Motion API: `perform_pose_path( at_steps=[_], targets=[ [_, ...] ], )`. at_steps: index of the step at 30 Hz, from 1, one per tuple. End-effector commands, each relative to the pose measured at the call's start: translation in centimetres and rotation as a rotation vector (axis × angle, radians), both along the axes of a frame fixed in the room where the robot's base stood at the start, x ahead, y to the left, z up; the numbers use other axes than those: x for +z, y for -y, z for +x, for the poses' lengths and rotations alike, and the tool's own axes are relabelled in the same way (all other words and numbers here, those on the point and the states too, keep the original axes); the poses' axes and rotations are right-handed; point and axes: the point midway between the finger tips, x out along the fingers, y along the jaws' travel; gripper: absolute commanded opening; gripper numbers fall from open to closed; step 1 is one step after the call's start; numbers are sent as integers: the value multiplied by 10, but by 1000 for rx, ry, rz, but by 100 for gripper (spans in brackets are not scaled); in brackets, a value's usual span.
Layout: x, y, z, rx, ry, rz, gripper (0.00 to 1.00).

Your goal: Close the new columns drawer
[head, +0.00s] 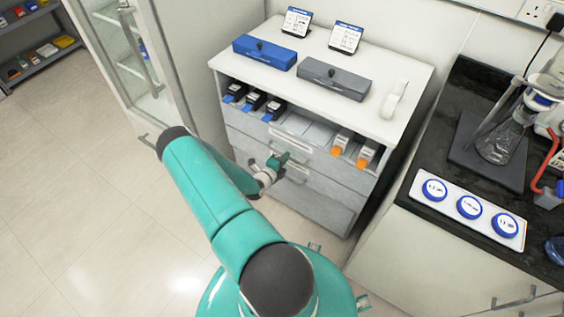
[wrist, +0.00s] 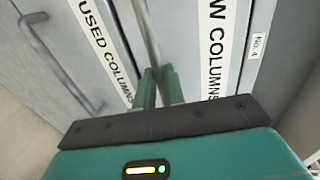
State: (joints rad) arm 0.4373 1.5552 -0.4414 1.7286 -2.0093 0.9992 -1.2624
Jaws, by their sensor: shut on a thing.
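The new columns drawer (wrist: 181,40) shows as a grey front in the wrist view, with a label (wrist: 216,45) partly cut off to "W COLUMNS". Its metal bar handle (wrist: 146,35) runs beside the label. My gripper (wrist: 158,74) is shut on this handle, with its green fingers around the bar. In the head view my gripper (head: 279,160) is at the front of the white and grey drawer cabinet (head: 310,200), partly covering the handle. I cannot tell from these views how far the drawer stands out.
The used columns label (wrist: 104,50) and another handle (wrist: 60,65) lie to the left in the wrist view. Several columns (head: 273,109) lie in the cabinet's open upper compartment. A dark bench (head: 440,215) stands at right; open floor (head: 90,170) is at left.

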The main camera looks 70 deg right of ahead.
Motion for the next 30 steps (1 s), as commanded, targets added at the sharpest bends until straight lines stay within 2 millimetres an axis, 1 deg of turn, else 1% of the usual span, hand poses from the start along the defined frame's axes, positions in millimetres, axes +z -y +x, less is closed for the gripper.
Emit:
perform_pose_path(
  at_steps=[1, 4, 5, 7, 8, 16, 20, 23, 30],
  targets=[
    [2, 3, 0, 1, 2, -4, 0],
    [2, 4, 0, 1, 2, -4, 0],
    [2, 4, 0, 1, 1, -5, 17],
    [2, 4, 0, 0, 1, -4, 30],
    [2, 3, 0, 0, 1, -4, 32],
    [1, 2, 0, 1, 1, -3, 32],
    [3, -6, 2, 2, 1, -2, 32],
    [6, -21, 5, 4, 0, -2, 32],
    [17, -72, 13, 4, 0, -2, 32]
  ],
)
